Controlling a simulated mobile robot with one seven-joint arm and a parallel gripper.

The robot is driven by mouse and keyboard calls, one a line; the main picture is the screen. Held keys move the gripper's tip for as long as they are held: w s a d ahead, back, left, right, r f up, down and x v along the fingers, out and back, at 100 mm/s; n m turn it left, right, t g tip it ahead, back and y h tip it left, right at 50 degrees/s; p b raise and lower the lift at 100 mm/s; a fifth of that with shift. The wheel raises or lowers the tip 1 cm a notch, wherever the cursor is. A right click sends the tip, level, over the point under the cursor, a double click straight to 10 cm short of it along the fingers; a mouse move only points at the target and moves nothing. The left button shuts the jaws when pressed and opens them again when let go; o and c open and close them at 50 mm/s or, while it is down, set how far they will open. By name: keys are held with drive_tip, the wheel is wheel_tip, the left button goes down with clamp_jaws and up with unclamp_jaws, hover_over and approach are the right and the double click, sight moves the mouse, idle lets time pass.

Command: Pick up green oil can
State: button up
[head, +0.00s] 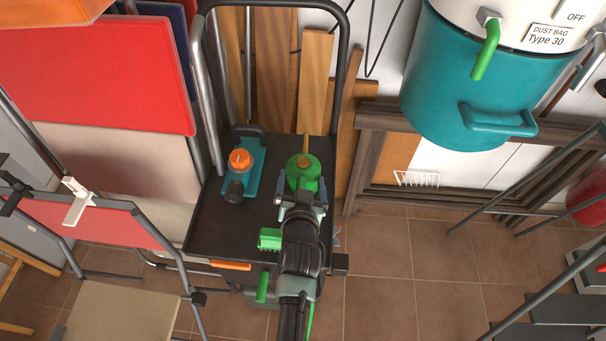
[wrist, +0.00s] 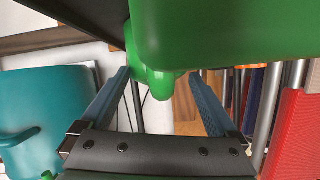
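The green oil can (head: 304,174), with a brownish cap and spout on top, is on the black cart platform (head: 215,223). My gripper (head: 303,190) is at its near side, with the fingers wide apart and a finger by either side of the can. In the wrist view, the green can (wrist: 230,30) fills the top, and a narrower rounded green part of it lies between the fingertips of my gripper (wrist: 160,75). I cannot tell whether the fingertips touch it. My wrist hides the can's lower near side in the head view.
The cart's metal handle (head: 350,60) rises behind. Wooden boards (head: 315,85) lean there. A teal dust collector (head: 470,85) is at right. Bare tiled floor (head: 390,270) lies right of the cart.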

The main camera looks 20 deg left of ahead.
drive_tip(key=c, duration=1)
drive_tip(key=shift+r, duration=0.1)
drive_tip(key=shift+c, duration=0.4)
